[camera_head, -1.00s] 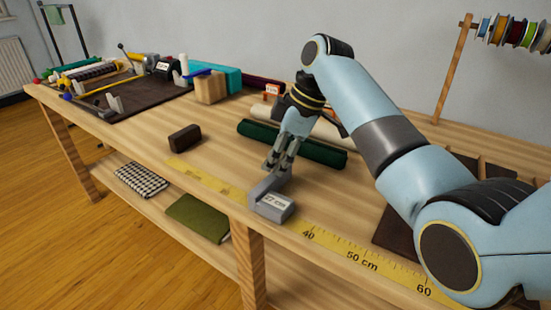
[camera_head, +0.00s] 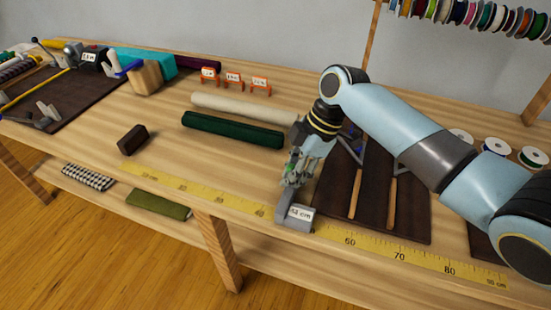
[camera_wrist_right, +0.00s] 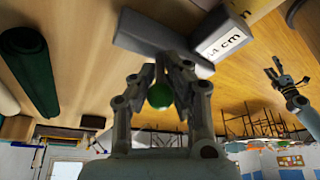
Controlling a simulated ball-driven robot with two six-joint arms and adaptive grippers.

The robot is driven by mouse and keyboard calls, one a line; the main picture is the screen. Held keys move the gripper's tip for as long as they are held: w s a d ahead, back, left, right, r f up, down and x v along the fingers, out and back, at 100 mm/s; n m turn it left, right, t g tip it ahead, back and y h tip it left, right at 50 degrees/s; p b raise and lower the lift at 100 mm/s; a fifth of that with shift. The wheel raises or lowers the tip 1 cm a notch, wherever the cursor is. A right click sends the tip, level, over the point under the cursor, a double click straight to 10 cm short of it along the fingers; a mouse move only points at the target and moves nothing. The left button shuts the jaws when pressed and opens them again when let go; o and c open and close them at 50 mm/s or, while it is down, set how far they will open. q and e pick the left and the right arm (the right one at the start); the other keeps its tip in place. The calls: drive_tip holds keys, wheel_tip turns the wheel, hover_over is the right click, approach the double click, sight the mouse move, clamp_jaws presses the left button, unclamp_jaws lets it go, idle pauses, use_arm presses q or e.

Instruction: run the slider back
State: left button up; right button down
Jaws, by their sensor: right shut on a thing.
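The grey slider (camera_head: 293,221) sits on the yellow measuring tape (camera_head: 213,193) along the table's front edge, just right of the 40 mark. Its white label seems to read about 44 cm.
A dark brown block (camera_head: 132,140) stands behind the tape, left of the slider. A green roll (camera_head: 232,130) and a cream roll (camera_head: 243,108) lie behind. A dark board (camera_head: 415,205) with wooden-handled tools lies to the right, close behind the tape. The tape is clear on both sides.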

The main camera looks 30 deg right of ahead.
drive_tip(key=shift+d, duration=0.1)
drive_tip(key=c, duration=1.1)
unclamp_jaws()
drive_tip(key=shift+s, duration=0.1)
drive_tip(key=shift+c, duration=0.2)
drive_tip(key=v, duration=1.2)
